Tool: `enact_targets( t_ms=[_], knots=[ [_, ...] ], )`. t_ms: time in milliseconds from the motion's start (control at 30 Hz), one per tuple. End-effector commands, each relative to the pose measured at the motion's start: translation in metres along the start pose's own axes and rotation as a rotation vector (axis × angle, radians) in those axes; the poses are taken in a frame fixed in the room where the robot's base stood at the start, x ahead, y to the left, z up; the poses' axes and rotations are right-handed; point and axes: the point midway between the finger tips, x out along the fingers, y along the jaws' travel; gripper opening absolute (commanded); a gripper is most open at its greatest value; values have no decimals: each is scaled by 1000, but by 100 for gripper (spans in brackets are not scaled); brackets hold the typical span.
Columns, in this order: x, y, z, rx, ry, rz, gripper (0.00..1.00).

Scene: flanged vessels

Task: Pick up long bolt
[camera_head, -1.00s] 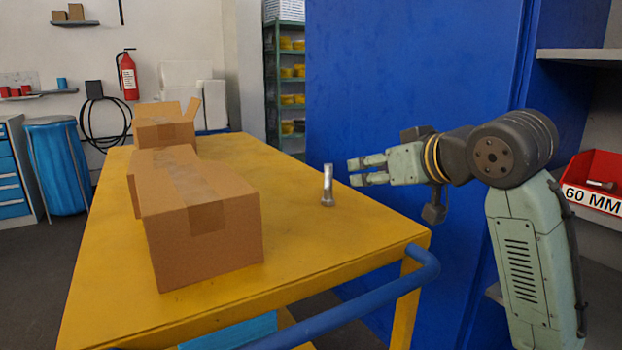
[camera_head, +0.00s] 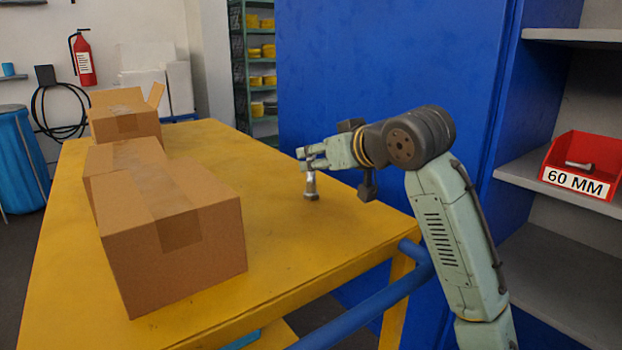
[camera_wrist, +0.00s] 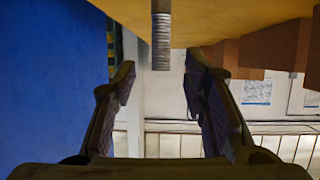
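The long bolt (camera_head: 311,188) stands upright on its head on the yellow table (camera_head: 262,240). In the head view its upper part is hidden by my gripper (camera_head: 303,160), whose fingers reach across it. In the wrist view the bolt's threaded shank (camera_wrist: 161,40) hangs in from the top edge, near the middle between the fingers. My gripper (camera_wrist: 160,80) is open there, with clear space on both sides of the shank and no finger seen touching it.
Several cardboard boxes (camera_head: 175,240) stand along the table's left side. A red bin marked 60 MM (camera_head: 585,168), holding a bolt, sits on a grey shelf (camera_head: 523,175) at the right. A blue cabinet wall (camera_head: 400,60) rises behind my arm. The table around the bolt is clear.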

Motion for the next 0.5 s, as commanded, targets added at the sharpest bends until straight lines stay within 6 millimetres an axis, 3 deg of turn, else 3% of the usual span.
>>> enact_targets(
  t_ms=[200, 500],
  knots=[
    [30, -1, -1, 1, -2, 0, 40],
    [36, -1, 0, 0, -1, -1, 40]
  ],
)
